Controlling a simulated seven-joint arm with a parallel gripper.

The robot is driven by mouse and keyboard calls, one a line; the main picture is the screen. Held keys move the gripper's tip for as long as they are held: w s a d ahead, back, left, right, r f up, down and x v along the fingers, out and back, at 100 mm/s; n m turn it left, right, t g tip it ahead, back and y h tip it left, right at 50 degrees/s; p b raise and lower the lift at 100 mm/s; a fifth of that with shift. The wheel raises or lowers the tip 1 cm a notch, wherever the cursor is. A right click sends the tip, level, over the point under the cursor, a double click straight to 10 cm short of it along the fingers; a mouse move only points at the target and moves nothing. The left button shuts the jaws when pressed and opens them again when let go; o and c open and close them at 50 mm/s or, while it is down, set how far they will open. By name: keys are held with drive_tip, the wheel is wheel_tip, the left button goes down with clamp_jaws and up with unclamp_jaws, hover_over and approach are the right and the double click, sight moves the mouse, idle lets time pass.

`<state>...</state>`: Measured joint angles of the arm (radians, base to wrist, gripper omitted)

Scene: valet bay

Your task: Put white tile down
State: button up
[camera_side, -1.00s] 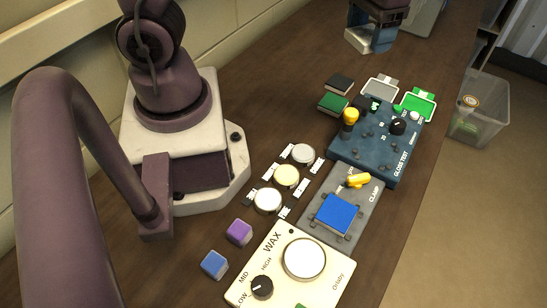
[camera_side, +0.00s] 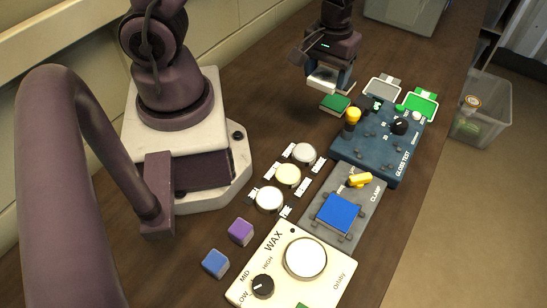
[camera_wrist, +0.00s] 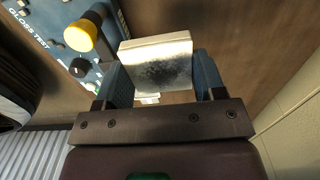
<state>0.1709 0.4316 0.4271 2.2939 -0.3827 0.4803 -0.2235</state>
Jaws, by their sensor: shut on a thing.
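The white tile (camera_side: 321,84) is held in my gripper (camera_side: 330,77), above the table near the dark green tile (camera_side: 335,104). In the wrist view the white tile (camera_wrist: 157,62) sits between the two blue-grey fingers of my gripper (camera_wrist: 160,80), with a dark, speckled patch on its face. My gripper is shut on it. The black tile seen earlier by the green one is hidden behind my gripper in the side view.
The blue gloss test box (camera_side: 378,146) with its yellow knob (camera_side: 353,116) stands close by on the right. A grey frame (camera_side: 382,88) and a green frame (camera_side: 420,104) lie behind it. A clear bin (camera_side: 484,108) stands off the table. Table left of the green tile is clear.

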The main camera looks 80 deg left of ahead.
sight(319, 124)
wheel_tip(319, 124, down, 12)
drive_tip(key=shift+f, duration=0.15)
idle(0.4)
drive_tip(key=shift+f, duration=0.15)
drive_tip(key=o, duration=0.9)
drive_tip(key=shift+o, duration=0.2)
